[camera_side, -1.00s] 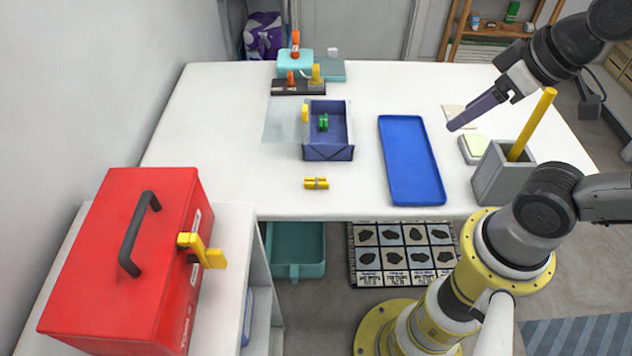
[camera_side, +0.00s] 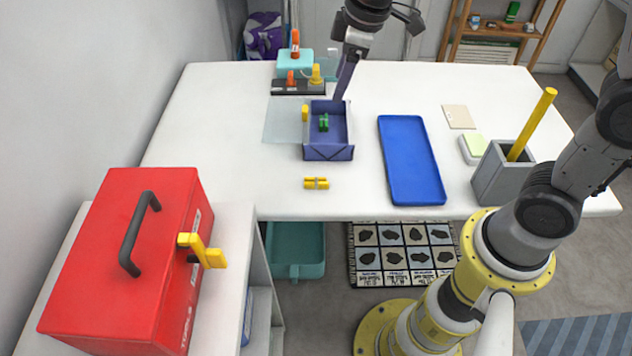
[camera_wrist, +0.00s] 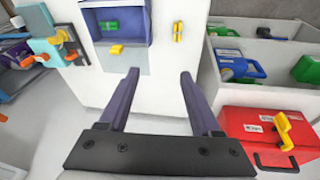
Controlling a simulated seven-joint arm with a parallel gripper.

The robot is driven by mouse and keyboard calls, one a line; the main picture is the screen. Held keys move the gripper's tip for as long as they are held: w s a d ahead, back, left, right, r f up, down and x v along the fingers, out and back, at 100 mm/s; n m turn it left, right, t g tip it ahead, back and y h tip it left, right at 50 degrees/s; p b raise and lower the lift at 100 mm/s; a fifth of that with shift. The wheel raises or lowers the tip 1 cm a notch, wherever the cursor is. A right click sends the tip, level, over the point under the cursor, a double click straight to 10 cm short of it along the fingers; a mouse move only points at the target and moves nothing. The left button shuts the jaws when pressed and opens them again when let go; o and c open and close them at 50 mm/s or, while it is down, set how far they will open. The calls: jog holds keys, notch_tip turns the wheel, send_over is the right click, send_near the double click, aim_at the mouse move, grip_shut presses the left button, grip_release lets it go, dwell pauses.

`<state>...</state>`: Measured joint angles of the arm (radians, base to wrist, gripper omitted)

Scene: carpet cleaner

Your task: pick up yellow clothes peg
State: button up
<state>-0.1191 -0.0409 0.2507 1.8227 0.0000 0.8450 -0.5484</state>
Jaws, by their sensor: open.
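A yellow clothes peg (camera_side: 316,184) lies on the white table in front of the purple bin (camera_side: 328,153); it also shows in the wrist view (camera_wrist: 178,32). Another yellow peg (camera_side: 305,113) is at the bin's left wall, and in the wrist view (camera_wrist: 116,49) it shows beside the bin. A green peg (camera_side: 323,122) lies inside the bin. My gripper (camera_side: 342,96) appears over the bin's far right corner in the side view, apart from the pegs. In the wrist view its two purple fingers (camera_wrist: 158,75) are spread and empty.
A blue tray (camera_side: 411,160) lies right of the bin. A grey holder with a yellow stick (camera_side: 497,176) stands farther right. A red toolbox (camera_side: 120,260) is at front left. The table's left side is clear.

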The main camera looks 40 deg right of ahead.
jog(key=w+a+f+n+g, duration=0.1)
jog(key=w+a+f+g, duration=0.2)
jog(key=f, duration=0.7)
send_over(318, 180)
notch_tip(318, 180, down, 10)
jog(key=shift+w+a+f, duration=0.1)
jog(key=shift+a+f, duration=0.05)
jog(key=shift+f, duration=3.15)
grip_shut()
